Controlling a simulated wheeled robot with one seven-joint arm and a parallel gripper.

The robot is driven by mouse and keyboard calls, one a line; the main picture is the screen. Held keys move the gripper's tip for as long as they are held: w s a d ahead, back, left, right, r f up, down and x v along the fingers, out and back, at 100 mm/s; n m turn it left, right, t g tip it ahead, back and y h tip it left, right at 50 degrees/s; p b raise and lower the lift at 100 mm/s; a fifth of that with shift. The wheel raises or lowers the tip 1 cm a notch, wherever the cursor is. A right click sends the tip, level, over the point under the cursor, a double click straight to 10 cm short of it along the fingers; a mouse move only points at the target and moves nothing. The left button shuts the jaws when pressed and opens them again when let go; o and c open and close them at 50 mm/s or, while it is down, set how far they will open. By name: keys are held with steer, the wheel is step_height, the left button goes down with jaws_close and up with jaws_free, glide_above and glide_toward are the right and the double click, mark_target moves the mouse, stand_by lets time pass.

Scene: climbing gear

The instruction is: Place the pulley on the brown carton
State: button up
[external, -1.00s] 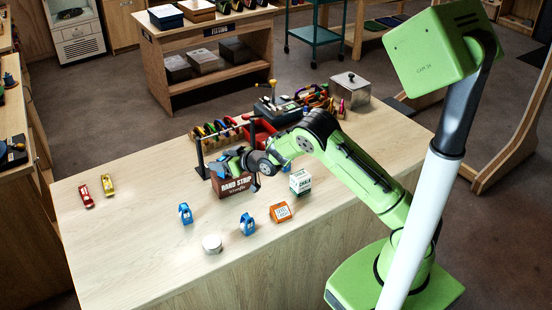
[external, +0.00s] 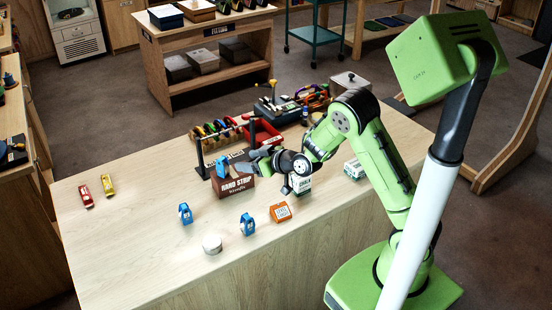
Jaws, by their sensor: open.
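The brown carton (external: 235,187), marked "HARD STRIP", stands on the wooden workbench. A blue piece (external: 222,168), apparently a pulley, rests on the left part of the carton's top. My gripper (external: 246,164) is open, just right of the blue piece and over the carton's right side. It appears to hold nothing; whether a finger touches the blue piece is too small to tell. Two similar blue pieces stand on the bench in front, one to the left (external: 185,213) and one to the right (external: 248,225).
An orange box (external: 280,212) and a round white piece (external: 212,244) are in front. White cartons stand under my wrist (external: 301,185) and to the right (external: 355,168). A rack of coloured gear (external: 217,130) and a red bin (external: 262,133) are behind. The bench's left is mostly clear.

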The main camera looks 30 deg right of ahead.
steer(key=s+d+r+m+g+h, duration=0.2)
steer(key=s+d+r+g, duration=0.1)
steer(key=s+d+r, duration=0.65)
steer(key=s+d+m+g+h, duration=0.1)
steer(key=s+d+g, duration=0.1)
steer(key=s, duration=0.9)
steer(key=s+d+r+m+g+h, duration=0.1)
steer(key=s+d+g+h, duration=0.1)
steer(key=s, duration=1)
steer(key=shift+s+d+r+m, duration=0.2)
steer(key=shift+s+d+m, duration=0.1)
steer(key=shift+d, duration=0.5)
